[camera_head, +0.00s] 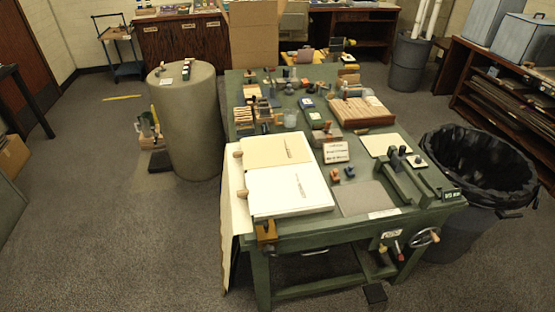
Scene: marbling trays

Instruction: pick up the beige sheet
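A green work table (300,232) stands in the middle of the camera_head view. A beige sheet (275,152) lies flat on its left side, just behind a larger white sheet or tray (290,190). Another cream sheet (387,145) lies flat on the right side. A long pale beige piece (232,225) hangs down along the table's left edge. I cannot tell which of these is the one named. Neither of my grippers is in view.
Wooden tools and small blocks crowd the back of the table. A grey sheet (366,198) lies at the front right, beside a green press (415,180). A black-lined bin (480,168) stands right, a drum (188,125) left. The floor at front left is clear.

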